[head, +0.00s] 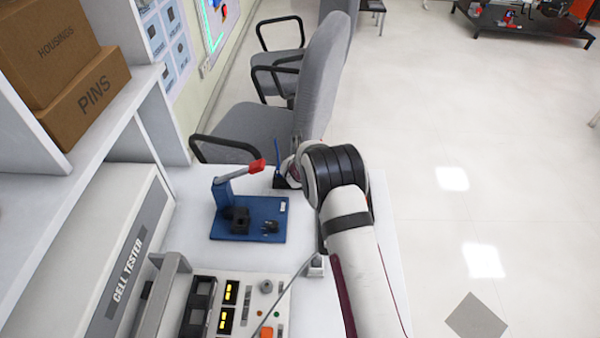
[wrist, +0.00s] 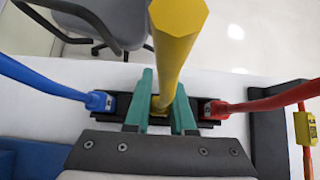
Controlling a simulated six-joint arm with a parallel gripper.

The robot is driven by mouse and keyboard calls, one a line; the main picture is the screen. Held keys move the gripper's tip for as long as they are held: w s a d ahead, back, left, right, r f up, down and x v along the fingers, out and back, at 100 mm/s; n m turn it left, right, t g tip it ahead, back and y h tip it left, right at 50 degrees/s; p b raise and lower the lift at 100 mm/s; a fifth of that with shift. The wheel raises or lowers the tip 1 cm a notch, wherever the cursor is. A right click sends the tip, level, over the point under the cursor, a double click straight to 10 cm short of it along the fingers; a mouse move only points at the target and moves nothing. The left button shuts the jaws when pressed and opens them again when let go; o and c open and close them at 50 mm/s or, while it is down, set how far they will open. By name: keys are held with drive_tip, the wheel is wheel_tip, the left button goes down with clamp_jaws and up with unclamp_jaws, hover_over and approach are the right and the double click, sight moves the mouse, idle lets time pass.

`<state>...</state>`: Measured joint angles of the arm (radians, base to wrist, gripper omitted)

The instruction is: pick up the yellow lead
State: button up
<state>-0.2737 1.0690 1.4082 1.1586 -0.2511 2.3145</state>
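The yellow lead (wrist: 175,50) stands upright in the middle of a small black rack (wrist: 75,108) in the wrist view, its thick six-sided end towards the camera. My gripper (wrist: 162,105) has its two green fingers on either side of the yellow lead, close to it. I cannot tell whether they press on it. A blue lead (wrist: 45,83) sits in the rack to the left and a red lead (wrist: 265,102) to the right. In the head view the blue lead (head: 277,150) shows beside my wrist, and the yellow lead is hidden.
A blue fixture (head: 250,218) with a red-tipped lever stands on the white bench (head: 185,240). The cell tester (head: 130,265) and its panel are nearer. A grey chair (head: 322,75) stands just past the bench. A yellow-and-red part (wrist: 305,128) is at the wrist view's right edge.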

clamp_jaws()
